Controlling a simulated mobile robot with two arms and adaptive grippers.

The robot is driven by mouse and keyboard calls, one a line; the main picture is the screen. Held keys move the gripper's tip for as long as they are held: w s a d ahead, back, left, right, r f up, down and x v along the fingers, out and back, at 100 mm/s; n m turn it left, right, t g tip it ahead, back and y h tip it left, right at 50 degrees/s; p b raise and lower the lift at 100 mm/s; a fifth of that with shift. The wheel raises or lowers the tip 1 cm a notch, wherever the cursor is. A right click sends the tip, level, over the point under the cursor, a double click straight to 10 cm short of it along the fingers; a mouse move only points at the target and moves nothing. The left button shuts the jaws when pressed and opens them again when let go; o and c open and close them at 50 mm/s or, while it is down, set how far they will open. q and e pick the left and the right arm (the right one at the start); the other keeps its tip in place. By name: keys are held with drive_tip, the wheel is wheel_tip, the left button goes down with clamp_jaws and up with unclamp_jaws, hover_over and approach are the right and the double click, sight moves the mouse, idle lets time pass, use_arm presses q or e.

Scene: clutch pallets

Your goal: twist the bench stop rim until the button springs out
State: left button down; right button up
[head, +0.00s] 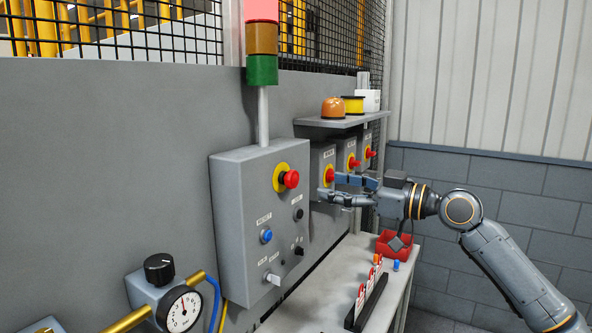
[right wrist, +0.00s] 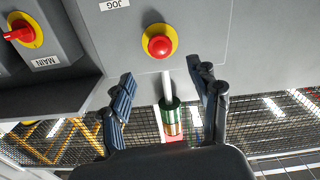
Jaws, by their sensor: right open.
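The bench stop (head: 291,179) is a red mushroom button on a yellow disc, high on the grey control box (head: 231,200). I cannot tell whether its button is pressed in or out. It also shows in the right wrist view (right wrist: 159,46), ahead of the fingers and near the middle. My right gripper (head: 328,187) is open and empty, to the right of the stop and apart from it, with its fingers pointing left. In the right wrist view the open fingers (right wrist: 160,78) stand either side of the gap, short of the button. My left gripper is not in view.
Several switch boxes with red handles (head: 329,175) hang right of the control box, under a shelf (head: 340,122). A stack light (head: 262,70) rises above the box. The bench (head: 335,275) below carries a red bin (head: 388,247) and a tag rack (head: 369,305). A gauge (head: 181,309) stands lower left.

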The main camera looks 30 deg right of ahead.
sight(295, 179)
drive_tip(key=p+x, duration=0.5)
drive_tip(key=x, duration=0.3)
drive_tip(key=shift+w+a+r, duration=0.2)
drive_tip(key=shift+w, duration=0.05)
drive_tip(key=shift+w+a+f, duration=0.2)
drive_tip(key=shift+w+a, duration=0.1)
drive_tip(key=shift+w, duration=0.15)
drive_tip(key=c, duration=1.2)
